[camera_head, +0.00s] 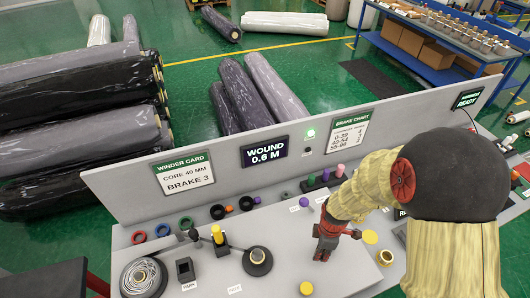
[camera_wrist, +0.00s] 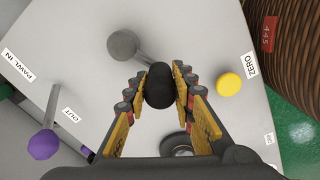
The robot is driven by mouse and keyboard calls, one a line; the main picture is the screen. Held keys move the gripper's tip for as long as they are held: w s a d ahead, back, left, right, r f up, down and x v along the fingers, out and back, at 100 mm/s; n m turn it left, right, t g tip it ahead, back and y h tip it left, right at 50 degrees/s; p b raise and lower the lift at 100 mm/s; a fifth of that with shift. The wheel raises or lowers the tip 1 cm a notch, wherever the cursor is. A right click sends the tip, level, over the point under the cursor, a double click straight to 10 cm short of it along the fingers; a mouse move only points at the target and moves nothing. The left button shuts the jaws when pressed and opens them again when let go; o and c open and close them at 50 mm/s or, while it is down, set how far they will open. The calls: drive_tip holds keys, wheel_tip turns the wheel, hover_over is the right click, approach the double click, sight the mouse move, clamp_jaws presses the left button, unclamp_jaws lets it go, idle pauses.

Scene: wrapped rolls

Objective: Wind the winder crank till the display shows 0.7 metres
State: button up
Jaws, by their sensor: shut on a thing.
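The display (camera_head: 265,152) on the upright panel reads "WOUND 0.6 M". The winder crank shows in the wrist view as a grey hub (camera_wrist: 122,44) with an arm leading to a black knob (camera_wrist: 158,88). My gripper (camera_wrist: 160,80) is shut on this knob, with a jaw on each side of it. In the head view my gripper (camera_head: 323,250) reaches down to the grey bench, and it hides the crank there.
A yellow button (camera_wrist: 229,83) by the "ZERO" label lies right of my gripper. A purple-knobbed lever (camera_wrist: 44,145) stands at left by the "PAWL IN" and "OUT" labels. The panel's winder card (camera_head: 184,172) reads core 40 mm, brake 3. A film roll (camera_head: 143,277) sits at the bench's left end.

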drive_tip(key=shift+s+d, duration=0.4)
drive_tip(key=shift+d, duration=0.35)
drive_tip(key=shift+s+d, duration=0.4)
drive_tip(key=shift+d, duration=1.65)
drive_tip(key=o, duration=1.8)
drive_tip(key=shift+r, duration=0.1)
wheel_tip(320, 180, up, 10)
drive_tip(key=p, duration=0.7)
drive_tip(key=shift+p, duration=0.4)
